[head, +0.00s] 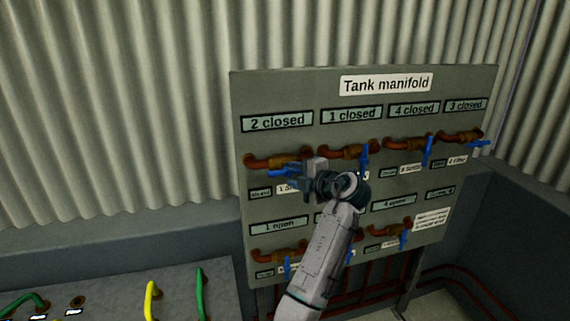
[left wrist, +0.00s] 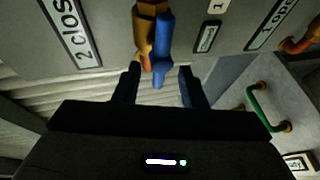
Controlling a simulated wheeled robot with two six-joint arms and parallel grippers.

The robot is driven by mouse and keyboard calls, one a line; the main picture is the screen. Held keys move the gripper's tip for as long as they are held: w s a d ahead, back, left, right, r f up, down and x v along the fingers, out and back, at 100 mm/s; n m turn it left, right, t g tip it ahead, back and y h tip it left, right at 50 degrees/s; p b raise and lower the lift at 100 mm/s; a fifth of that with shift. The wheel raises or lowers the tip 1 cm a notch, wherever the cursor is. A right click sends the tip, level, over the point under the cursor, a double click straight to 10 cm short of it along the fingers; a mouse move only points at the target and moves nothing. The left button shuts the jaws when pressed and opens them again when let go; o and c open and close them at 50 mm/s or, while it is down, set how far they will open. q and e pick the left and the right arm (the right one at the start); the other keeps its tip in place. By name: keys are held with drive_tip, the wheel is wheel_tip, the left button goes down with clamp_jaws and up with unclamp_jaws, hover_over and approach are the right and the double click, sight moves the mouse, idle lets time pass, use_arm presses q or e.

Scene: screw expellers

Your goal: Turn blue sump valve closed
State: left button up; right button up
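The grey Tank manifold board (head: 334,113) carries several brown pipe valves with blue handles. The small labels under them are too blurred to tell which names the sump. My left gripper (head: 300,178) is at the top-left valve, under the sign "2 closed" (head: 277,121). That valve's blue handle (head: 283,172) lies roughly level and is partly hidden by the gripper. In the left wrist view the blue handle (left wrist: 163,45) lies between the two spread fingers of my left gripper (left wrist: 158,82), with gaps on both sides. My right gripper is not in view.
Other blue handles (head: 365,158) (head: 428,150) (head: 480,143) stick out along the top row, and more (head: 403,236) sit in the lower row, partly behind my left arm. A grey panel with yellow (head: 151,301) and green handles (head: 200,290) stands at lower left.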

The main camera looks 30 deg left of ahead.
sight(287, 173)
use_arm(q)
drive_tip(key=p+x, duration=0.1)
drive_tip(key=x, duration=0.2)
drive_tip(key=shift+a+p, duration=0.35)
drive_tip(key=shift+w+a+f, duration=0.2)
drive_tip(key=shift+w+a, duration=0.05)
clamp_jaws()
